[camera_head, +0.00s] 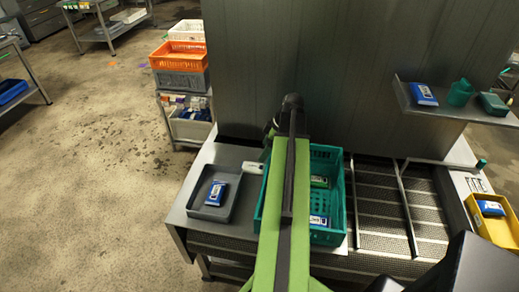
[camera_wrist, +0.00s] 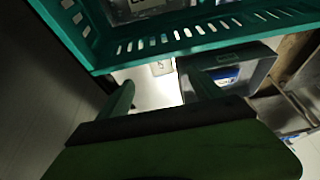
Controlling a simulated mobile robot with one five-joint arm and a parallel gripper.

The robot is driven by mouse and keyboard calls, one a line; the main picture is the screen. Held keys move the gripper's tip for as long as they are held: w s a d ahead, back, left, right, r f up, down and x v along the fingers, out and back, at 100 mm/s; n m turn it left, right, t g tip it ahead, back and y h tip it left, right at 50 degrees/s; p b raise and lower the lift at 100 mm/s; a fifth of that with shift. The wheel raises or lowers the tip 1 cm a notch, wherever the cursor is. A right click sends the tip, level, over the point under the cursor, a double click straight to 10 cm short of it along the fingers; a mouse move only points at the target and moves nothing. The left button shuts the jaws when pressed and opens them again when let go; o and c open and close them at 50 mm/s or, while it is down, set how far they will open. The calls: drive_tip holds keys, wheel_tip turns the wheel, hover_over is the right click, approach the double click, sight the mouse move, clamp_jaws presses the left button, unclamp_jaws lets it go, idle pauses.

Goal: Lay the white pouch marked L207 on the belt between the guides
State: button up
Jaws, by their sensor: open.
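A small white item (camera_head: 252,168) lies on the steel table between the grey tray and the teal crate (camera_head: 328,236). It may be the white pouch, but its marking is too small to read. It also shows in the wrist view (camera_wrist: 161,68), just beyond my fingertips. My gripper (camera_wrist: 163,92) is open, with nothing between its fingers; in the head view my arm hides it. The belt (camera_head: 378,205) is a dark mesh at the right of the crate, with thin metal guides (camera_head: 406,208) along it. The stretch of belt between the guides is bare.
The grey tray (camera_head: 234,207) holds a blue-and-white pouch (camera_head: 216,193). A yellow bin (camera_head: 508,229) stands right of the belt. A shelf (camera_head: 455,108) overhangs the back right.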

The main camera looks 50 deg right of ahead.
drive_tip(key=shift+s+d+r, duration=0.1)
drive_tip(key=shift+r, duration=0.15)
drive_tip(key=w+a+m+g, duration=0.1)
drive_tip(key=w+a, duration=0.3)
drive_tip(key=a, duration=0.3)
drive_tip(key=w+a+f+g, duration=0.1)
drive_tip(key=w+a, duration=0.3)
drive_tip(key=a, duration=0.4)
drive_tip(key=w+a+m+g, duration=0.1)
drive_tip(key=w+a, duration=0.3)
drive_tip(key=a, duration=0.3)
drive_tip(key=w+a+m+g+h, duration=0.1)
drive_tip(key=a+m+h, duration=0.1)
drive_tip(key=a, duration=2.4)
drive_tip(key=shift+w+a+f+m, duration=0.2)
drive_tip(key=shift+f+m, duration=0.2)
drive_tip(key=shift+m, duration=0.3)
drive_tip(key=shift+o, duration=0.4)
drive_tip(key=shift+w, duration=0.1)
